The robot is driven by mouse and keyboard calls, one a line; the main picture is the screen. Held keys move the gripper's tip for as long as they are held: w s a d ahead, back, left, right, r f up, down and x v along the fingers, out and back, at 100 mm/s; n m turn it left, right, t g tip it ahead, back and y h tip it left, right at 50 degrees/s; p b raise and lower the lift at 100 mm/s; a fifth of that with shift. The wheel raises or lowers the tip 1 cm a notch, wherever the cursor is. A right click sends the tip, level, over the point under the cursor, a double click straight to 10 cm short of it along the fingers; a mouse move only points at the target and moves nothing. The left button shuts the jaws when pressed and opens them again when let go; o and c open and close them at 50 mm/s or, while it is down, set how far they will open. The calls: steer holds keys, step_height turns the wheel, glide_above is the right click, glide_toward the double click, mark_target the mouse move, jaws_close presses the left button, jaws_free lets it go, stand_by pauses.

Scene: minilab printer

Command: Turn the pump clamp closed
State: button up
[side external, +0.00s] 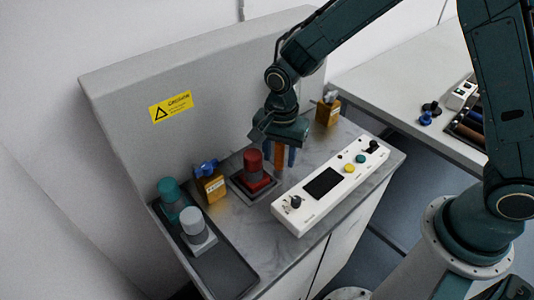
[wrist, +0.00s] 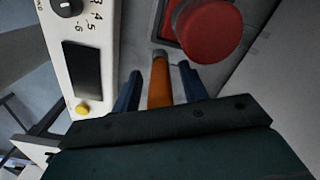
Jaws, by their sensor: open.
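My gripper (side external: 280,162) points down over the marble bench top, behind the white control panel and just right of the red cylinder. Its two blue fingers (wrist: 158,88) are open. An orange bar (wrist: 159,82) with a grey end lies between them, with gaps at both sides in the wrist view; I cannot tell if it is the pump clamp's handle. The red cylinder (side external: 253,165) stands on a dark square base; its round red top (wrist: 208,32) is beyond the fingers in the wrist view. An orange block with a blue knob (side external: 208,168) stands left of it.
The white control panel (side external: 322,205) with a screen, knobs and buttons lies along the front. A teal-topped cylinder (side external: 170,192) and a grey-white one (side external: 193,222) stand at the left. Another orange block (side external: 328,112) stands at the back right. A tall grey wall panel (side external: 200,70) rises behind.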

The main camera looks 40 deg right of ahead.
jaws_close()
steer(key=shift+n, duration=0.5)
steer(key=n, duration=0.7)
steer(key=shift+n, duration=0.4)
steer(key=n, duration=0.4)
steer(key=shift+r+n, duration=0.1)
steer(key=shift+n, duration=2.5)
